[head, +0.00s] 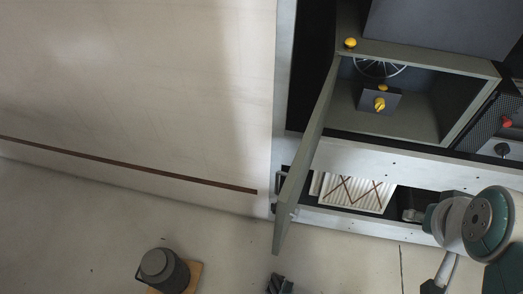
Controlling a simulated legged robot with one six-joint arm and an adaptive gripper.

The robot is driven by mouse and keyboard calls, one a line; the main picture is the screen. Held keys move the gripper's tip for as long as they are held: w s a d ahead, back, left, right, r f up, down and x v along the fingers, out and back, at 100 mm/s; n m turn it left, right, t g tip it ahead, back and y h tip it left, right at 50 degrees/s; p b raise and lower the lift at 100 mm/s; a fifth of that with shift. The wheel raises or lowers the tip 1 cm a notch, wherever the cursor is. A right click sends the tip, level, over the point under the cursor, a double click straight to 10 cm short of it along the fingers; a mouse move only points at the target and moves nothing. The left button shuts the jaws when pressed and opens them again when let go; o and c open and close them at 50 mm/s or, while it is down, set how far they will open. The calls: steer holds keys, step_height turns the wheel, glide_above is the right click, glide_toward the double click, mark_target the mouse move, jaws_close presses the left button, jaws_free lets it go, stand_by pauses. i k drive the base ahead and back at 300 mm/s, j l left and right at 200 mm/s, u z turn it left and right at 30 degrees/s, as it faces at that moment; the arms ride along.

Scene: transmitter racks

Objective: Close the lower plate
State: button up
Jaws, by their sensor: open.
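A grey-green plate (307,150) stands swung open in the head view, seen nearly edge-on. Its upper end meets the left side of an open compartment (470,106), and its lower end sticks out over the floor. A small dark handle shows near its lower left edge. My gripper (279,285) shows only as a dark tip at the bottom edge, below the plate's free end and apart from it in the picture. It is open, and nothing shows in it. Most of it is cut off by the frame.
The compartment holds a yellow knob (380,104) and a fan. A low opening below holds a white ribbed panel (355,193). A dark cylinder (160,268) stands at lower left. A pale wall (130,90) fills the left; pale floor lies before the rack.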

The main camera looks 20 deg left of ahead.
mark_target(287, 200)
steer(key=k+j, duration=0.1)
steer(key=j, duration=0.25)
steer(key=k+j, duration=0.1)
steer(key=j, duration=0.25)
steer(key=k+j, duration=0.1)
steer(key=j, duration=0.3)
steer(key=i+j+z, duration=0.1)
steer(key=j, duration=0.2)
steer(key=j+z, duration=0.1)
steer(key=j, duration=0.2)
steer(key=j+z, duration=0.4)
steer(key=l+u, duration=0.45)
steer(key=k+l, duration=0.1)
steer(key=l, duration=0.5)
steer(key=i+l+u, duration=0.15)
steer(key=l+u, duration=0.85)
steer(key=k+l+u, duration=0.15)
steer(key=k+j, duration=0.05)
